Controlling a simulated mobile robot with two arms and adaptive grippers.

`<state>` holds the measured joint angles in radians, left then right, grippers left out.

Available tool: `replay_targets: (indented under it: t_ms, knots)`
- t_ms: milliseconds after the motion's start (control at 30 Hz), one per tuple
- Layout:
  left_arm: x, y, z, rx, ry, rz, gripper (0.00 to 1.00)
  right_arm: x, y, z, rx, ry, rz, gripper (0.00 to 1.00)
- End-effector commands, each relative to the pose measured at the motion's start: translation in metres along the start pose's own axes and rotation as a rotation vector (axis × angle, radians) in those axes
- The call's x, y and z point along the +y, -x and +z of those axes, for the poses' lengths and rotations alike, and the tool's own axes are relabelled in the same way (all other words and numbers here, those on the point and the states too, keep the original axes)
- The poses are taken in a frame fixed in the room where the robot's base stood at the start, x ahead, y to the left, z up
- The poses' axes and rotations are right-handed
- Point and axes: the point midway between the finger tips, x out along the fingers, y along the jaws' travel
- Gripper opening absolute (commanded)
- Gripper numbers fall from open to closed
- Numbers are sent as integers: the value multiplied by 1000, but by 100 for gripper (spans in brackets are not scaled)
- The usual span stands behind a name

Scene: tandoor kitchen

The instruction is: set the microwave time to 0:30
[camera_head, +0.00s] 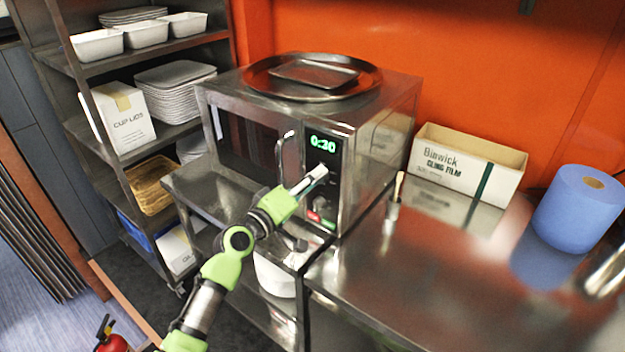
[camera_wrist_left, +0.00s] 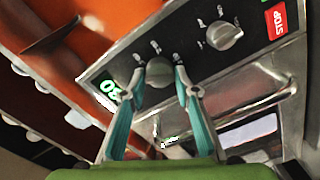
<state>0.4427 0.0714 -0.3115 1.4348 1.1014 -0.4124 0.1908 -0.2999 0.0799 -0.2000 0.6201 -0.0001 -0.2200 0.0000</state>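The steel microwave (camera_head: 372,140) stands on a steel counter with its door shut. Its green display (camera_head: 323,143) appears to read 0:30; part of the display also shows in the left wrist view (camera_wrist_left: 110,90). My left gripper (camera_head: 318,176) is at the control panel. In the left wrist view its two fingertips flank the upper knob (camera_wrist_left: 158,72), the one nearer the display, and appear closed against its sides. The lower knob (camera_wrist_left: 225,36) is free, with a red STOP button (camera_wrist_left: 276,20) beyond it. My right gripper is not in view.
A round steel tray (camera_head: 262,80) lies on top of the microwave. A cling film box (camera_head: 450,180), a brush (camera_head: 396,190) and a blue roll (camera_head: 575,220) stand on the counter to the right. A shelf rack (camera_head: 100,165) stands at left. The counter's front is clear.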

Motion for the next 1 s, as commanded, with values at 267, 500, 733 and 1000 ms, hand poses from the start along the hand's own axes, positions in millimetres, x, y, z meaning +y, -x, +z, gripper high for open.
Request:
replay_targets:
  t_ms: [267,500,733,1000]
  knots:
    - [0,0,0,0,-1,0,43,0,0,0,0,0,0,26]
    - [-1,9,0,0,0,-1,43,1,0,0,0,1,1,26]
    - [-2,49,0,0,-2,-3,43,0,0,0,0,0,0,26]
    - [-2,100,0,-1,-3,-4,43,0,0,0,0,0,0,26]
